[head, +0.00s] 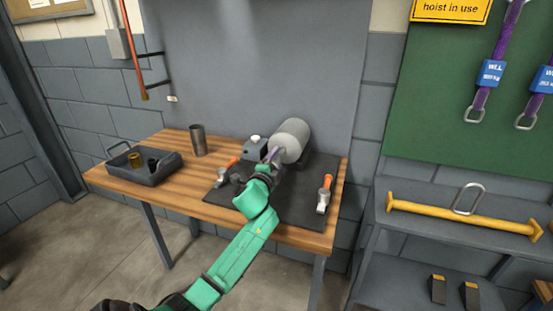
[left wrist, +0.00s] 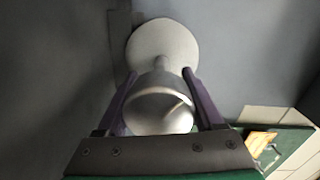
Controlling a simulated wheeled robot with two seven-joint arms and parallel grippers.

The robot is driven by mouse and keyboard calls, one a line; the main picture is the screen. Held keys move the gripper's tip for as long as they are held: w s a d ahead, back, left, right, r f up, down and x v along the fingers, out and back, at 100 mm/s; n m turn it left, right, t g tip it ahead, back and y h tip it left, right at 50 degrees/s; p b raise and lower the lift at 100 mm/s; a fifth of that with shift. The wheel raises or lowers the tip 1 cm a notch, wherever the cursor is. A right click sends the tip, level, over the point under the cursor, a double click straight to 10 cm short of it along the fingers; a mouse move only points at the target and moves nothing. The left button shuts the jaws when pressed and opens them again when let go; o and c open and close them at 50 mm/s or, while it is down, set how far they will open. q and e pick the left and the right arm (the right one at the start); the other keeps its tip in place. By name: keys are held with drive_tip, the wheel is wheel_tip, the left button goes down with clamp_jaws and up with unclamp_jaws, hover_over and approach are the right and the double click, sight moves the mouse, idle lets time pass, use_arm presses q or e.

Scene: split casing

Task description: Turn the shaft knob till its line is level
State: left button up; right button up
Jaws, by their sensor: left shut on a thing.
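The shaft knob (left wrist: 158,110) is a silvery cylinder between my left gripper's two dark purple fingers in the left wrist view. Its round end faces the camera and bears a faint slanted line (left wrist: 179,107), tilted and not level. A thin shaft (left wrist: 172,65) runs behind it to the round pale casing (left wrist: 160,42). In the head view the casing (head: 292,138) is a grey cylinder lying at the back of the dark mat (head: 295,205). My left gripper (head: 274,156) is shut on the knob in front of the casing and hides it there. My right gripper is out of view.
A small grey block with a white top (head: 255,148) is left of the casing. A metal cup (head: 198,140) and a dark tray (head: 165,173) with parts stand on the left of the wooden table (head: 190,188).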

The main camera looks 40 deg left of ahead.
use_arm(q)
drive_tip(key=n+p, duration=0.1)
drive_tip(key=n, duration=0.2)
drive_tip(key=shift+r, duration=0.15)
drive_tip(key=shift+n+h+p, duration=0.3)
drive_tip(key=shift+n+p, duration=0.5)
drive_tip(key=shift+n, duration=1.1)
drive_tip(key=o, duration=1.4)
drive_tip(key=shift+s, duration=0.1)
drive_tip(key=v, duration=1.4)
drive_tip(key=shift+s+f, duration=0.2)
drive_tip(key=shift+s, duration=0.05)
drive_tip(key=shift+w, duration=0.1)
